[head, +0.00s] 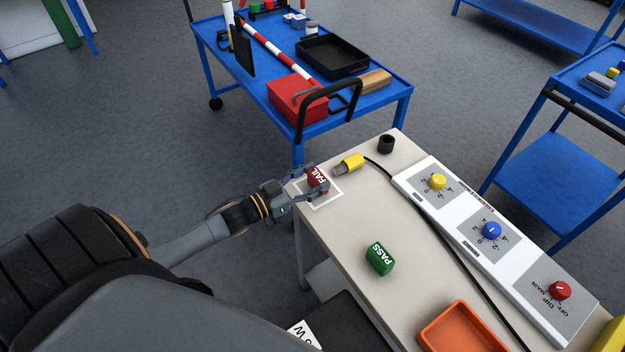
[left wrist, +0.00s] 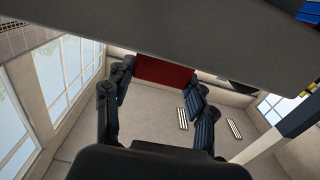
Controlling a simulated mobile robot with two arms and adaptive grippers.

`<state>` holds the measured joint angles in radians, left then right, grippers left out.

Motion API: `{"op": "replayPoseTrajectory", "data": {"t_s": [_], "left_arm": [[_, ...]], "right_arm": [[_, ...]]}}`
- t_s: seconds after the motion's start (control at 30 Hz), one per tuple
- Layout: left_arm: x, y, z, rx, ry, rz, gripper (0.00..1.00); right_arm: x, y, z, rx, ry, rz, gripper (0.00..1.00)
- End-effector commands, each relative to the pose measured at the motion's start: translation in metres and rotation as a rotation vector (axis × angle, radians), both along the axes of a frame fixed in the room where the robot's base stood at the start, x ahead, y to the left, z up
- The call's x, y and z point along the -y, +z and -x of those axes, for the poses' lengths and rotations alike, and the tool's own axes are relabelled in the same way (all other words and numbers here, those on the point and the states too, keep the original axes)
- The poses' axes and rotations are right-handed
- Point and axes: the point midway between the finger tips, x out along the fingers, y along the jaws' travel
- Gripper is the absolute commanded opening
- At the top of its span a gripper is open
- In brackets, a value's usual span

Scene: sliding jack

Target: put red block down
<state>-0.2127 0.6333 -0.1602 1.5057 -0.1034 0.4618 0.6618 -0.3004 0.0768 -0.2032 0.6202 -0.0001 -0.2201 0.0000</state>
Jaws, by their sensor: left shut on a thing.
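My left gripper (head: 305,184) reaches in from the left and is shut on the red block. In the left wrist view the block (left wrist: 164,70) shows between the two dark fingers (left wrist: 160,108), right against the table's grey edge. I cannot tell whether its bottom touches the tabletop. My right gripper is not in view.
A green PASS block (head: 379,258) and an orange tray (head: 462,330) stand nearer on the table (head: 345,230). A yellow plug (head: 350,163) with a black cable and a black cup (head: 386,144) are close behind. A white knob panel (head: 465,215) lines the right side. A blue cart (head: 375,100) stands behind.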

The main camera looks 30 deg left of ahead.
Motion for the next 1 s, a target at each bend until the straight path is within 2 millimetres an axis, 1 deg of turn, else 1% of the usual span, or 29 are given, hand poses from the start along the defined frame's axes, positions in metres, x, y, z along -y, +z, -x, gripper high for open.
{"op": "replayPoseTrajectory", "data": {"t_s": [0.23, 0.37, 0.4, 0.47, 0.5, 0.77, 0.87, 1.0], "left_arm": [[0.0, -0.001, 0.0, 0.0, -0.001, -0.001, 0.25], [0.0, -0.005, 0.0, 0.0, -0.001, -0.001, 0.25], [0.0, -0.004, 0.0, 0.0, -0.001, -0.001, 0.62], [0.0, -0.004, 0.0, 0.0, -0.001, -0.001, 0.74], [0.001, -0.004, 0.0, 0.0, -0.001, -0.001, 0.78], [0.0, -0.004, 0.0, 0.0, -0.001, 0.0, 0.78], [0.0, 0.0, 0.0, 0.0, -0.001, 0.0, 0.78], [-0.005, -0.003, 0.014, -0.005, -0.001, -0.001, 0.78]], "right_arm": [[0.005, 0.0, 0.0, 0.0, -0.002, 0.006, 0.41], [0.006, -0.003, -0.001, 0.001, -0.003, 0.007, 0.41], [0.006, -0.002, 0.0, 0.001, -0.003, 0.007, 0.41], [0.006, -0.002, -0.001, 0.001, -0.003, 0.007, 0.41], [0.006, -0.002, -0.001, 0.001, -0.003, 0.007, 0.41], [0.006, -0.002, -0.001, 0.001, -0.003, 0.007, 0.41], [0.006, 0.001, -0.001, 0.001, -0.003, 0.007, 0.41], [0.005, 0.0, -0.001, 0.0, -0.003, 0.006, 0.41]]}}
